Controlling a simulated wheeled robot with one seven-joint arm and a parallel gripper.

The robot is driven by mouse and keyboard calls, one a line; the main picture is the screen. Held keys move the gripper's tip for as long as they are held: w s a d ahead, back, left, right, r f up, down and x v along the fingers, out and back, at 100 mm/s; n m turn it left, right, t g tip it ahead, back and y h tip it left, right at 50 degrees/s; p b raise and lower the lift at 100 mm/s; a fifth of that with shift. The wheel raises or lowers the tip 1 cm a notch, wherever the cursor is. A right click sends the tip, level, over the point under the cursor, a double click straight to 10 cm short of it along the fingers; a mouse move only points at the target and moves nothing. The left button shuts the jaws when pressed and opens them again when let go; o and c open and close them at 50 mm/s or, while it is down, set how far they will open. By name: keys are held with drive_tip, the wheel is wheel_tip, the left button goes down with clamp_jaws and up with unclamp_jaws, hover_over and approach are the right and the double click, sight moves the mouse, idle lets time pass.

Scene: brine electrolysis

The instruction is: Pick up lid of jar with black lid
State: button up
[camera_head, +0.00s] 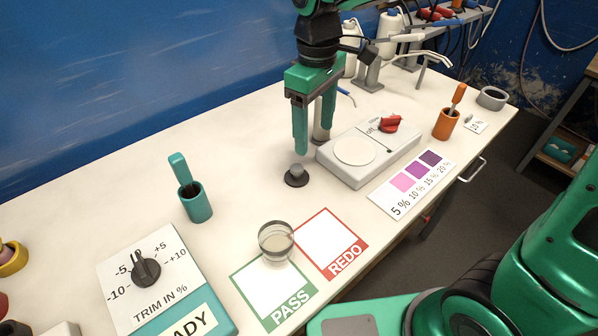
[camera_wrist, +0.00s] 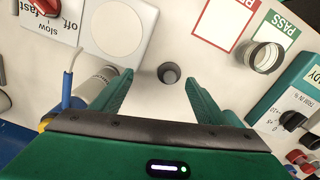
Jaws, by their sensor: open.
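A small black round lid with a grey knob (camera_head: 296,178) lies on the white table, apart from any jar. It also shows in the wrist view (camera_wrist: 169,73), beyond the fingertips and roughly between them. My gripper (camera_head: 314,145) is open and empty, pointing down above the table just behind the lid. In the wrist view its green fingers (camera_wrist: 158,80) are spread wide. An open clear glass jar (camera_head: 276,241) stands at the edges of the PASS and REDO cards. It also shows in the wrist view (camera_wrist: 264,57). No lid is on it.
A stirrer plate (camera_head: 354,150) with a red knob stands right of the lid. A teal holder (camera_head: 195,203) and a TRIM dial box (camera_head: 150,275) stand left. A white bottle (camera_wrist: 97,85) is beside one finger. The table around the lid is clear.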

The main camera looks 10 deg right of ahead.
drive_tip(key=n, duration=0.1)
hover_over(297, 166)
drive_tip(key=shift+n, duration=0.3)
drive_tip(key=f, duration=0.3)
drive_tip(key=a+f, duration=0.1)
drive_tip(key=f, duration=0.1)
drive_tip(key=shift+s, duration=0.15)
drive_tip(key=f, duration=0.3)
drive_tip(key=d+f, duration=0.1)
drive_tip(key=f, duration=0.1)
drive_tip(key=shift+f, duration=0.6)
drive_tip(key=shift+c, duration=0.6)
drive_tip(key=c, duration=1)
